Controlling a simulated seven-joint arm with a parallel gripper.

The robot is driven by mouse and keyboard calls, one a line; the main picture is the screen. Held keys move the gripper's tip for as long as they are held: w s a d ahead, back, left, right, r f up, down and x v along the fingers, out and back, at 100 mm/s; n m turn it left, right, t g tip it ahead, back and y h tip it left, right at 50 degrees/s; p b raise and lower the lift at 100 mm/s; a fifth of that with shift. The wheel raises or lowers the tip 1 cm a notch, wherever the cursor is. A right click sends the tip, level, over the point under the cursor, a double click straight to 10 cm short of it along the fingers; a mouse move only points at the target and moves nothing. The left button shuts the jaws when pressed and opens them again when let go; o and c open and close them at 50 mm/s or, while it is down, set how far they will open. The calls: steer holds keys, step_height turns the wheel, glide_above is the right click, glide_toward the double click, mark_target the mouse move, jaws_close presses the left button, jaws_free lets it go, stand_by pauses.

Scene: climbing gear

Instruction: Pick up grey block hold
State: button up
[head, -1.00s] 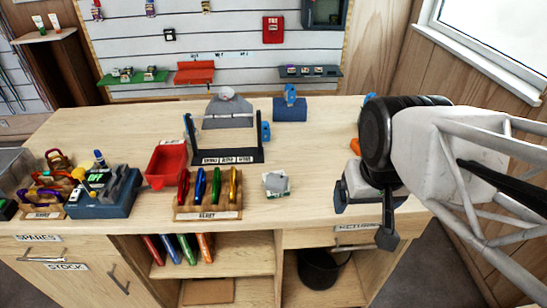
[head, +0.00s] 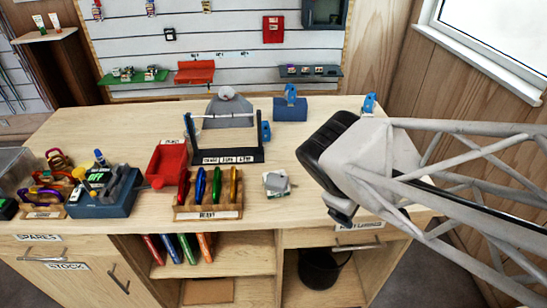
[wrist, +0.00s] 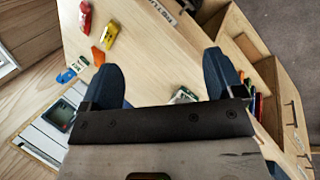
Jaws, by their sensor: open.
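A small grey block hold (head: 276,182) lies on the bench top on or against a white and green card, right of the carabiner rack. In the wrist view a small grey, white and green item (wrist: 184,95), seemingly the same hold and card, shows between the fingers, its lower part hidden by my gripper body. My gripper (wrist: 164,80) is open, with two blue fingers apart and nothing held. In the head view my gripper (head: 341,210) is right of the hold, mostly hidden behind my arm.
The carabiner rack (head: 207,213) stands close left of the hold, with a red bin (head: 167,162) and a black-framed stand (head: 227,158) behind. The wrist view shows red (wrist: 85,17), yellow (wrist: 109,35) and orange (wrist: 98,56) items. Bench between hold and arm is clear.

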steer(key=w+a+f+n+t+h, duration=0.35)
steer(key=w+a+n, duration=0.2)
steer(key=n, duration=0.45)
steer(key=n+t+y, duration=0.3)
steer(key=n+t, duration=0.4)
steer(key=n, duration=0.5)
glide_toward(277, 180)
steer(key=w, duration=0.3)
steer(key=shift+s+d+f, duration=0.2)
steer(key=shift+s+d, duration=0.05)
steer(key=shift+w+g, duration=0.1)
steer(key=shift+g, duration=0.15)
steer(key=shift+x, duration=1.25)
steer(key=shift+w+d+f, duration=0.1)
steer(key=shift+w, duration=0.05)
steer(key=shift+x, duration=2.4)
steer(key=shift+d, duration=0.1)
